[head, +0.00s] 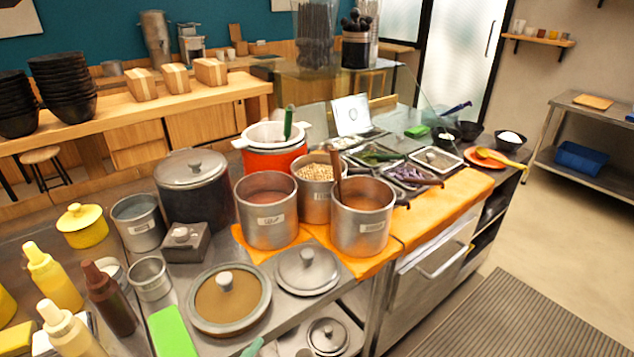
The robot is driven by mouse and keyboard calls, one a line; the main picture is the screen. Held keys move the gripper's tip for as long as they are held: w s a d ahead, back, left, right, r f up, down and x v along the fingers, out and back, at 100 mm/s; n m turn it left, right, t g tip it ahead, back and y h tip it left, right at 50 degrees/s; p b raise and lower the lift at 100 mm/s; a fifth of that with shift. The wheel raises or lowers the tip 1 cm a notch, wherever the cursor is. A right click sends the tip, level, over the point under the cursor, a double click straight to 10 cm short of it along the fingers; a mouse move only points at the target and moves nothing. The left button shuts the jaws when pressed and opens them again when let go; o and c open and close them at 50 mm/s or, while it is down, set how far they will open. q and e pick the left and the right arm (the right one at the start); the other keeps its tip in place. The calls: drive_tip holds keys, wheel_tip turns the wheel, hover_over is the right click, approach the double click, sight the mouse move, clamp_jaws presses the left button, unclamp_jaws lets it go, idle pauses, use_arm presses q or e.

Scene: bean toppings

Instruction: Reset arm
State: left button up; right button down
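Neither of my grippers nor my arms shows in the head view. On the counter below me stand several metal pots: one with brownish contents (267,206), one with pale beans (316,180), and one with reddish-brown contents (362,215) and a brown handle standing up in it. They stand on or beside an orange cloth (318,238). A round lid with a brown top (229,298) and a grey metal lid (307,268) lie flat in front of them.
A dark lidded pot (193,186) and an orange pot (272,156) stand behind. Sauce bottles (108,297), a yellow pot (83,226) and a green block (173,332) are at left. Topping trays (437,159) and dark bowls (508,146) are at right. The floor at right is clear around a striped mat (516,318).

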use_arm(q)
drive_tip(key=s+a+f+n+g+y, duration=0.3)
drive_tip(key=s+a+f+n, duration=0.2)
drive_tip(key=s+f+n, duration=0.1)
drive_tip(key=s+a+f+n+g+y, duration=0.3)
drive_tip(key=s+a+f+n, duration=0.2)
drive_tip(key=s+f+n, duration=0.2)
drive_tip(key=s+f, duration=0.2)
drive_tip(key=s, duration=0.1)
drive_tip(key=shift+s+a, duration=0.15)
drive_tip(key=shift+a, duration=0.25)
